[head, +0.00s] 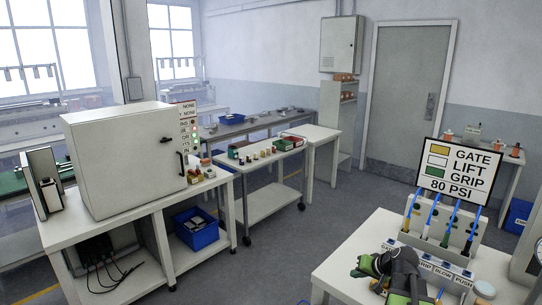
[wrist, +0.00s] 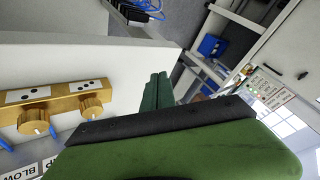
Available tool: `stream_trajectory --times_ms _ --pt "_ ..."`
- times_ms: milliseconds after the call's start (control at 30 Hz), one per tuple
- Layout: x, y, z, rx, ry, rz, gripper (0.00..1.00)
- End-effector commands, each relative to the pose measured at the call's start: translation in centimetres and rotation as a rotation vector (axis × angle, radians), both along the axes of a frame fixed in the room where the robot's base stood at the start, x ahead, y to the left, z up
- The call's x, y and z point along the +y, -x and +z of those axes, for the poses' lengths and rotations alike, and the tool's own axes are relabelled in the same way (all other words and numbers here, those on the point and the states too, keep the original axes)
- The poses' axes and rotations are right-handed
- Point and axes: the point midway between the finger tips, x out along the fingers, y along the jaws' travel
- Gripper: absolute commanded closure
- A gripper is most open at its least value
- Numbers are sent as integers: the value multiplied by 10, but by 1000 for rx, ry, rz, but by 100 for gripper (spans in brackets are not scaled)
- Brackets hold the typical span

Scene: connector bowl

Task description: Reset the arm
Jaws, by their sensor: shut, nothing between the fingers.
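My gripper (head: 361,267) is at the lower right of the head view, above the near white table (head: 345,262). Its green fingers point left, near the table's left part. In the wrist view my gripper (wrist: 157,92) shows its green fingers together, with nothing held between them. The large green and black part of my gripper fills the bottom of that view. Whether any part of the arm touches the table cannot be told.
Close by stand a labelled panel with knobs (wrist: 62,108), tubes (head: 432,215) and a GATE LIFT GRIP sign (head: 457,172). A white cabinet (head: 122,160) stands on the left bench. A cart (head: 265,200) holds small parts. The middle floor (head: 275,262) is clear.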

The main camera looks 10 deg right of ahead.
Motion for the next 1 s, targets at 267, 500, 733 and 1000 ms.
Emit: stream_trajectory --times_ms 267,500,733,1000 --pt "230 -5 -30 199 114 397 100" --pt "311 56 -53 438 287 553 100" --pt "273 91 -57 620 357 454 100" --pt "273 92 -57 624 347 441 100"
